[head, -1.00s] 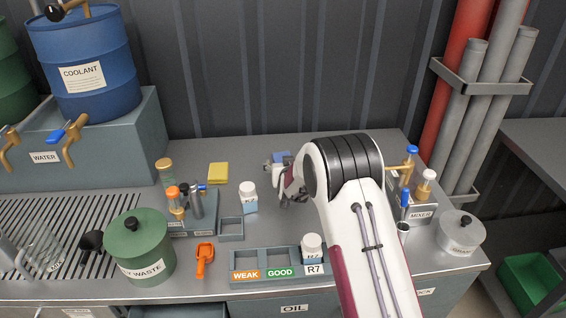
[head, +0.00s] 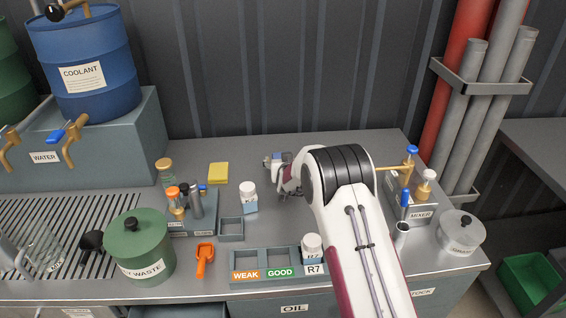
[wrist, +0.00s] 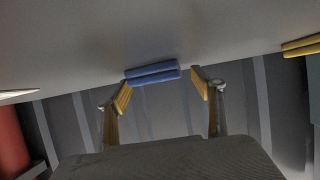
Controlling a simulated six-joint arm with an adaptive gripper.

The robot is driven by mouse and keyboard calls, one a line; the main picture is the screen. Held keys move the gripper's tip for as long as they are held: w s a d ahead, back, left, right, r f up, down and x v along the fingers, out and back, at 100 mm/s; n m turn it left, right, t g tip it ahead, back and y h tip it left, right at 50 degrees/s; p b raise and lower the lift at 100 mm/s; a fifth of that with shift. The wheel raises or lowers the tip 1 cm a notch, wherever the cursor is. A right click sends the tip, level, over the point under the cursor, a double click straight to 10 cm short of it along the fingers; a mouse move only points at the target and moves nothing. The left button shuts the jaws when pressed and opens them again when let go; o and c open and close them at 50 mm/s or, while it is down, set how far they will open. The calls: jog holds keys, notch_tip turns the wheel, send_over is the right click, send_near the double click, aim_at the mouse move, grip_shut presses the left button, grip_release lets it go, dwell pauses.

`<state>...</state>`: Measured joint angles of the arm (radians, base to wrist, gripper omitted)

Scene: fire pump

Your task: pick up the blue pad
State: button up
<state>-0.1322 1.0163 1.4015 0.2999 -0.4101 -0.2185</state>
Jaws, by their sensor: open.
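The blue pad (wrist: 152,74) shows in the wrist view as a blue block with a dark line along its length, against the grey bench top. It lies just beyond and between the two yellow-faced fingertips of my gripper (wrist: 161,88). The fingers are spread wider than the pad, with a gap on each side, and hold nothing. In the head view my gripper (head: 283,176) is over the back middle of the bench.
A yellow pad (head: 218,173) lies left of my gripper. A white-lidded bottle (head: 248,192) stands between it and my arm. A labelled tray (head: 262,275) is at the front, the mixer (head: 417,213) at right. The bench top behind the gripper is clear.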

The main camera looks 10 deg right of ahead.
jog(key=c, duration=1)
jog(key=shift+r, duration=0.1)
jog(key=shift+r, duration=4.95)
jog(key=shift+s+d, duration=0.1)
